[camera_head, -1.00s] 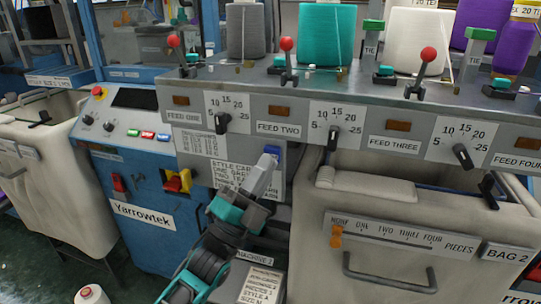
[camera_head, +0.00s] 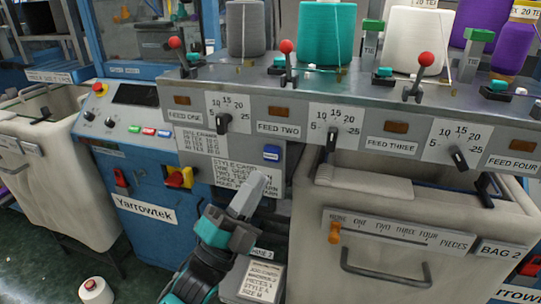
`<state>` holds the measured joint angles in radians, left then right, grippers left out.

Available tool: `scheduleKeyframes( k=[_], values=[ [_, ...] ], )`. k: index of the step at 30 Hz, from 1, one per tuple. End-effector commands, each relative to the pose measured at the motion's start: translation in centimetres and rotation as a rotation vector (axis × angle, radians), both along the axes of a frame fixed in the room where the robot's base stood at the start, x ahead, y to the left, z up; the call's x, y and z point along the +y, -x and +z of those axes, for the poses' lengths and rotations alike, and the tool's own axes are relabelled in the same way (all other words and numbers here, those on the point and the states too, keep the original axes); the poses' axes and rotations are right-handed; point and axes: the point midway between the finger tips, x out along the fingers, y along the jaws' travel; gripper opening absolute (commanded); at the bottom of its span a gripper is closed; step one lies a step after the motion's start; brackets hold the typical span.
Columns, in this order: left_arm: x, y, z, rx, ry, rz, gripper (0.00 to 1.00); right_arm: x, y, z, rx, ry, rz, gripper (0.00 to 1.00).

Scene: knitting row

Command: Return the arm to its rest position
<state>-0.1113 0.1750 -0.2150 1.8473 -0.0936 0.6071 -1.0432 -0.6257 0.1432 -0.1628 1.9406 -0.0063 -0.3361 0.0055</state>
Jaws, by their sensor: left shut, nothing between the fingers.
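My left gripper (camera_head: 256,180) is at the lower middle of the head view, its arm rising from the bottom edge. It is shut and empty. It stands in front of the machine's grey panel, just below a blue button (camera_head: 272,153), and appears apart from it. It hides part of the style card (camera_head: 235,173). My right gripper is not in view.
To the right, a cream bag (camera_head: 330,257) marked BAG 2 hangs close to the arm. A blue Yarrowtek cabinet (camera_head: 140,205) stands left. Levers and dials line the feed panel (camera_head: 290,110) above. A yarn cone (camera_head: 95,290) stands on the floor.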

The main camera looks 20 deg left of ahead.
Motion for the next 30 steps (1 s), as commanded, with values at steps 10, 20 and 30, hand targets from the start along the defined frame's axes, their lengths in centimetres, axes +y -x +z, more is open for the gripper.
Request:
scheduleKeyframes(
  k=[10, 20, 30],
  values=[
    [0.3, -0.1, -2.9, 0.158, 0.062, -0.035, 0.00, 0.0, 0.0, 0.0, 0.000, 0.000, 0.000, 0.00],
    [2.4, 6.3, -22.4, 1.115, 0.645, -0.058, 0.00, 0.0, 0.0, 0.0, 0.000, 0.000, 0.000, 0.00],
    [3.5, 13.7, -30.3, 1.492, 1.005, 0.091, 0.00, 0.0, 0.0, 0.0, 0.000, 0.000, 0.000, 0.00]
  ],
)
